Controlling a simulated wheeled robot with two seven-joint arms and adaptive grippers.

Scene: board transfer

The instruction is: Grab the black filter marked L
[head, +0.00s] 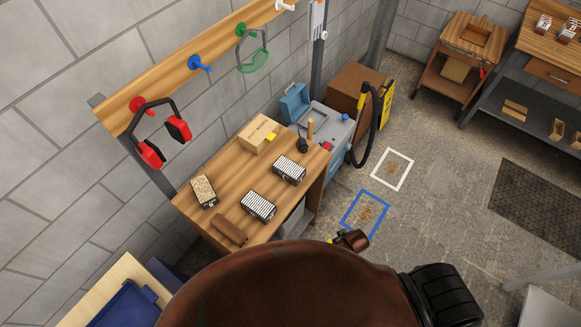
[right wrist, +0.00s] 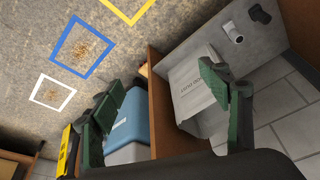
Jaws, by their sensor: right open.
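Two black-framed filters with white pleats lie on the wooden workbench (head: 235,180) in the head view. One filter (head: 289,168) is nearer the back right and the other filter (head: 258,206) nearer the front. I cannot read an L on either. A third dark-framed block with a speckled tan face (head: 203,192) lies at the bench's left edge; its marking is too small to read. My right gripper (right wrist: 165,88) shows in the right wrist view with its green-padded fingers wide apart and nothing between them. No filter shows in that view. My left gripper is not in view.
A whitish bag (right wrist: 203,82) is near my right fingers. Floor squares, blue (head: 345,222) and white (head: 379,180), hold debris.

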